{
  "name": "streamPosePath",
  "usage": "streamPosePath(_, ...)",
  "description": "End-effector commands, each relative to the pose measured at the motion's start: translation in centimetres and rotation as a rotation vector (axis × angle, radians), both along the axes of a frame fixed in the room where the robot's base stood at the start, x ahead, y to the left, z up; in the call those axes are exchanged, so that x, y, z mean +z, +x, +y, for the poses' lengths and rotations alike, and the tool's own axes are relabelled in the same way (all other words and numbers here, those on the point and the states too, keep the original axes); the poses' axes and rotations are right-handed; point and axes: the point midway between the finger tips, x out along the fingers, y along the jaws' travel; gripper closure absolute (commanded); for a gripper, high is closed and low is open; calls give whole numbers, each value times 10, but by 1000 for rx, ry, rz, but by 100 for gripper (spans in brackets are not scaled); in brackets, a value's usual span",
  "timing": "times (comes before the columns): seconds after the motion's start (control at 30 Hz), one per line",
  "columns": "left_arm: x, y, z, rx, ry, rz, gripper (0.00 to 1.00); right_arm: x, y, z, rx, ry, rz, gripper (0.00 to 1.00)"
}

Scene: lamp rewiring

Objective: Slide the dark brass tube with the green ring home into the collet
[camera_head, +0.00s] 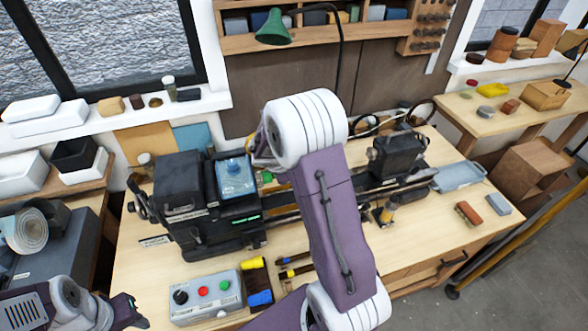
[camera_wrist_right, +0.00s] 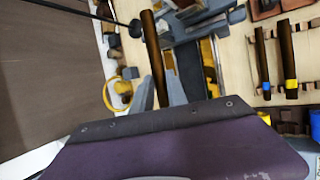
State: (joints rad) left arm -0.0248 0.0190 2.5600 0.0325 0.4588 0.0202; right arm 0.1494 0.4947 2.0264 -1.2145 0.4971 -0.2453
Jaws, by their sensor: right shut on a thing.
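A dark brass tube (camera_wrist_right: 154,55) stands out from my right gripper (camera_wrist_right: 163,100) in the right wrist view. My right gripper is shut on it; the fingertips are mostly hidden by the purple and grey hand. In the head view a small green spot (camera_head: 267,177), possibly the ring, shows beside my right wrist, at the right side of the black lathe headstock (camera_head: 185,195). My right arm covers most of that area. I cannot make out the collet or whether the tube touches it. My left gripper (camera_head: 132,311) is at the lower left, away from the lathe; its finger opening is unclear.
Tubes with a yellow ring (camera_wrist_right: 289,62) and a blue ring (camera_wrist_right: 263,62) lie in a rack. A control box (camera_head: 205,297) stands at the bench front. A green lamp (camera_head: 273,28) hangs behind. The right bench front is mostly clear.

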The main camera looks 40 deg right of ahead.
Motion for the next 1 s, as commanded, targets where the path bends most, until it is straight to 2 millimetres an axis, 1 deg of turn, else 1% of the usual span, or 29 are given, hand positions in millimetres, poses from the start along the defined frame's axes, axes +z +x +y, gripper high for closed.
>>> streamPosePath(0.17,0,0,0,0,0,0,64,0,1,3,0,0,-1,100)
streamPosePath(0.2,0,0,0,0,0,0,64,0,1,3,0,-1,-1,76)
streamPosePath(0.27,0,0,0,0,0,0,64,0,1,3,0,-1,0,59)
streamPosePath(0.3,0,0,0,0,0,0,64,0,1,3,0,-1,0,56)
streamPosePath(0.57,0,0,0,0,0,0,64,0,1,3,0,0,0,56)
streamPosePath(0.63,0,0,0,0,0,0,64,4,0,5,0,-2,-1,56)
streamPosePath(0.73,0,0,0,0,0,0,64,18,-4,14,3,-1,-5,56)
streamPosePath(0.9,-2,0,0,0,0,0,64,49,-16,34,2,-1,-6,56)
streamPosePath(1.0,-3,0,0,0,0,0,64,63,-22,42,2,-1,-4,56)
